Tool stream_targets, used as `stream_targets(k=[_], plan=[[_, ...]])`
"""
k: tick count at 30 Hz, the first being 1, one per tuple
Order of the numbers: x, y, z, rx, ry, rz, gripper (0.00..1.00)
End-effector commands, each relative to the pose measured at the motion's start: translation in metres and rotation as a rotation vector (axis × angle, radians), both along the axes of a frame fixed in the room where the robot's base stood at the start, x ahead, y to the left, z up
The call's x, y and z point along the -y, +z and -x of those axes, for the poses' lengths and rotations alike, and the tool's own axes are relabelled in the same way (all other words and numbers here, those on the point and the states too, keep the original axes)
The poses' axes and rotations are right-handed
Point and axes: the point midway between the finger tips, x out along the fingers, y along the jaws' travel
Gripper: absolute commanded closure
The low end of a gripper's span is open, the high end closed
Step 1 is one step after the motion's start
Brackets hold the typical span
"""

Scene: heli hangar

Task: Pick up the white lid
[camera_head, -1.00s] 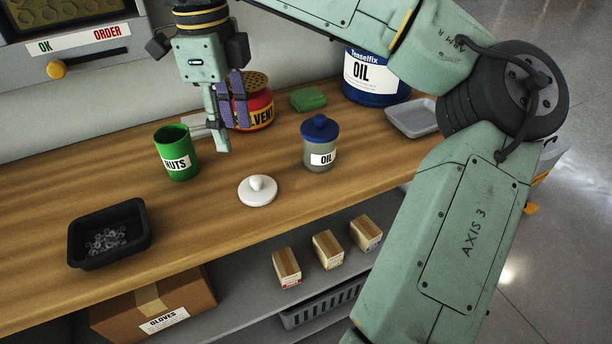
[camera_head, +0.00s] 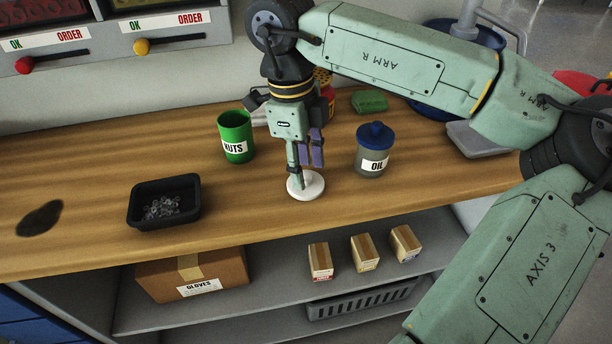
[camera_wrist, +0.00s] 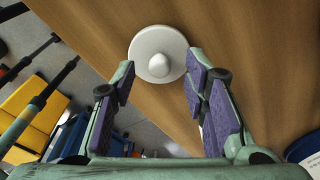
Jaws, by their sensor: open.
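The white lid (camera_head: 314,188) is a round disc with a knob on top, lying flat on the wooden bench near its front edge. In the wrist view the lid (camera_wrist: 158,42) shows at the top centre, its knob between the lines of my two fingers. My gripper (camera_head: 304,174) points down right over the lid and hides part of it and its knob. In the wrist view my gripper (camera_wrist: 158,82) is open, with a purple-padded finger on each side and nothing held. I cannot tell whether a finger touches the lid.
A green NUTS cup (camera_head: 234,138) stands left behind the gripper; an OIL jar with blue lid (camera_head: 374,160) stands to the right. A black tray of nuts (camera_head: 140,216) is on the left. A grey tray (camera_head: 478,140) is at the right. The bench's front edge is close.

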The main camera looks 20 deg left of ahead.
Motion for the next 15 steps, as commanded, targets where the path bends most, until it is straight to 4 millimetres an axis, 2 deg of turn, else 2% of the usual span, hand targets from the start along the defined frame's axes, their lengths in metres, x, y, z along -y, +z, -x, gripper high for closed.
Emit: stream_targets(k=[4,11,15], plan=[[0.0015,-0.0110,0.0004,0.000,0.001,0.000,0.59],[0.0016,-0.0123,0.0002,0.001,0.000,0.000,0.60],[0.0015,-0.0122,0.0002,0.000,0.000,0.000,0.69]])
